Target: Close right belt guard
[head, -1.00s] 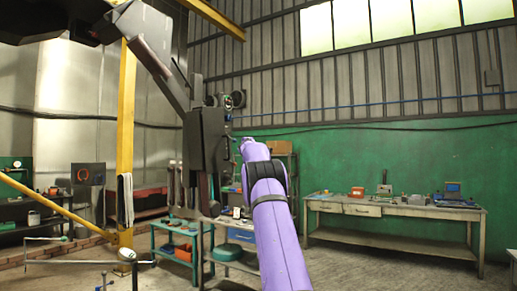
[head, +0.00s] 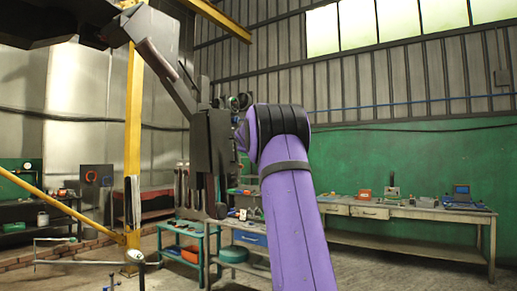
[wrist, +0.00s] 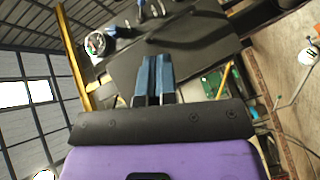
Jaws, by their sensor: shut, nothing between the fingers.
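A dark boom (head: 163,62) comes from the upper left and ends in a black machine head (head: 212,150) with narrow parts hanging below it. I cannot tell the right belt guard apart from the other black parts in the head view. In the wrist view a broad, flat dark panel (wrist: 200,55) lies just beyond my gripper (wrist: 153,62); it may be the guard. The blue fingers are together and empty, and their tips overlap the panel in the picture. I cannot tell whether they touch it. In the head view my purple arm hides the gripper.
A yellow post (head: 133,140) stands left of the machine head. A teal cart (head: 187,238) is below it. A long workbench (head: 400,215) with tools stands at the right by the green wall. Thin metal rods (head: 85,262) are at the lower left. Floor before the workbench is clear.

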